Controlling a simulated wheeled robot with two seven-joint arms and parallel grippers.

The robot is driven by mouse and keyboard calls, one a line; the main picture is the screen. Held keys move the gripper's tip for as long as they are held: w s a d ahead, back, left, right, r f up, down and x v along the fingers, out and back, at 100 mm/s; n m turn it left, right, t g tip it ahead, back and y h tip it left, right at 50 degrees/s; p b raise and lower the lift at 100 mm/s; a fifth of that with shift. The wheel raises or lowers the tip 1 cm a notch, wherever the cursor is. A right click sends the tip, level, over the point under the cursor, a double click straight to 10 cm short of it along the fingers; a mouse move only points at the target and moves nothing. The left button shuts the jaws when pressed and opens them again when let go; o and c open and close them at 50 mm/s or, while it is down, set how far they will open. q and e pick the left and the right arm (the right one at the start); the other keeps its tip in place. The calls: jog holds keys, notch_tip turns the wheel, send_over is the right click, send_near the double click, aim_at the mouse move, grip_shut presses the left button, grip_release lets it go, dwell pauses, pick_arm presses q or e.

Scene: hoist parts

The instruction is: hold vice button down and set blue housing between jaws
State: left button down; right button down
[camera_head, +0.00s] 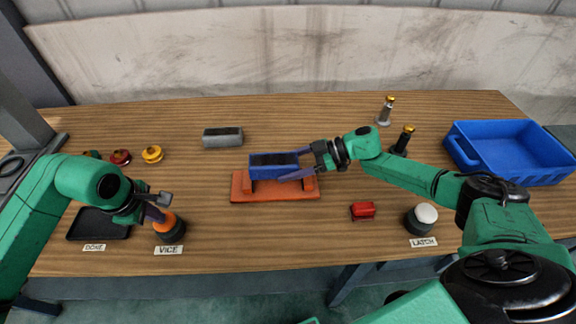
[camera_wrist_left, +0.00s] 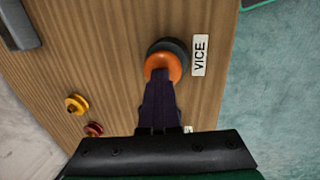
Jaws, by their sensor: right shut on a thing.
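The blue housing (camera_head: 272,166) is at the orange vice (camera_head: 275,194) in the middle of the table. My right gripper (camera_head: 290,168) is shut on the housing's right end. The housing is at the vice jaws; whether it rests on the base is hard to tell. The orange vice button (camera_head: 164,222) sits on a dark round base behind the VICE label. My left gripper (camera_head: 157,214) has its fingertips at the button. In the left wrist view the fingers reach onto the orange button (camera_wrist_left: 163,67) and appear closed together, with nothing between them.
A grey block (camera_head: 222,137) stands behind the vice. A red part (camera_head: 363,210) and the white LATCH button (camera_head: 426,213) lie front right. A blue bin (camera_head: 510,150) is at the right. Yellow and red knobs (camera_head: 120,157) and a dark DONE tray (camera_head: 98,224) are at left.

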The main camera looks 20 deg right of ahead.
pick_arm(q)
jog(key=shift+s+f, duration=0.1)
jog(key=shift+f, duration=0.35)
pick_arm(e)
jog(key=shift+r, duration=0.1)
jog(key=shift+d+f, duration=0.25)
jog(key=shift+f, duration=0.3)
jog(key=shift+f, duration=0.1)
jog(key=shift+f, duration=0.75)
jog(key=shift+f, duration=0.1)
